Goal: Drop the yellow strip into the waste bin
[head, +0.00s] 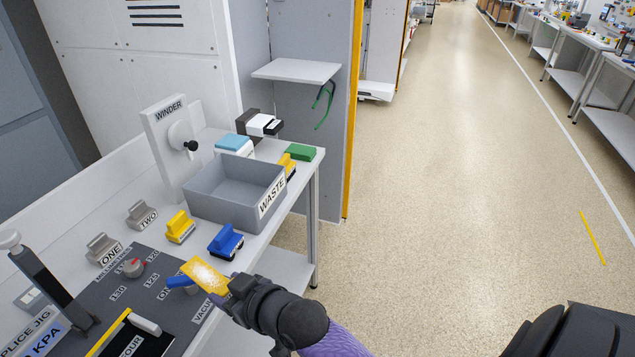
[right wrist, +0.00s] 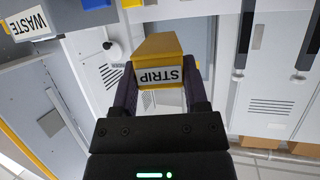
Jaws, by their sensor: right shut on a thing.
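The yellow strip (head: 203,276) is a flat yellow piece with a pale speckled patch on top. In the right wrist view its block end (right wrist: 160,62), labelled STRIP, sits between both fingers. My right gripper (head: 232,286) is shut on it, over the front right part of the dark control panel. The waste bin (head: 222,211) is an open grey box labelled WASTE on the bench, behind the strip in the head view. The strip is apart from the bin. The bin's floor is mostly hidden by its near wall. My left gripper is not in view.
A blue block (head: 226,242) and a yellow block (head: 180,227) stand in front of the bin. Grey blocks ONE (head: 103,249) and TWO (head: 141,214) are to the left. The winder (head: 165,135) stands behind left. A green block (head: 300,152) lies behind right.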

